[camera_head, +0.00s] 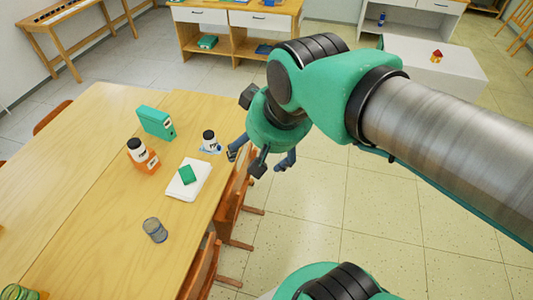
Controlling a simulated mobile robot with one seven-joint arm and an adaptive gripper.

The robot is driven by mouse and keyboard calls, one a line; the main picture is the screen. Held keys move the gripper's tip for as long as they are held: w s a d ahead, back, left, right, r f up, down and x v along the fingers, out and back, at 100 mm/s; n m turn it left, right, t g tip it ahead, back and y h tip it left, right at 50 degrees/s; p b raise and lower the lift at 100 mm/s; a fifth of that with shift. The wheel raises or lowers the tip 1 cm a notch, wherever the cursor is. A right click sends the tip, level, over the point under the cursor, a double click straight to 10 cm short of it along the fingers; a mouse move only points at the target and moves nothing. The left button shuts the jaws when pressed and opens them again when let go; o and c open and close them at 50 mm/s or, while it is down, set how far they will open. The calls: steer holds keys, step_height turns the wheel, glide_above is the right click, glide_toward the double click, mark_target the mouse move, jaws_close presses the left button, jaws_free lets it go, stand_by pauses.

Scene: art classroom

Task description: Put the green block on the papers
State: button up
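A small green block (187,175) lies on the white papers (183,191) near the right edge of the wooden table. The papers form a flat white stack, with bare white showing around the block. My gripper (259,160) hangs past the table's right edge, to the right of the block and apart from it. Its dark fingers look spread apart, with nothing seen between them. Part of the gripper is hidden by my own green wrist.
On the wooden table (84,180) stand a green binder (157,122), a white bottle by an orange box (149,162), another dark-capped bottle (210,142) and a grey glass (154,230). Wooden chairs (232,205) line the table's right side. Open floor lies to the right.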

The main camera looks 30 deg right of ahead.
steer(key=shift+s+d+f+n, duration=0.2)
steer(key=shift+s+n, duration=0.1)
steer(key=shift+s, duration=0.55)
steer(key=shift+s+d+f+n, duration=0.15)
steer(key=shift+s+n, duration=0.15)
steer(key=shift+s, duration=0.55)
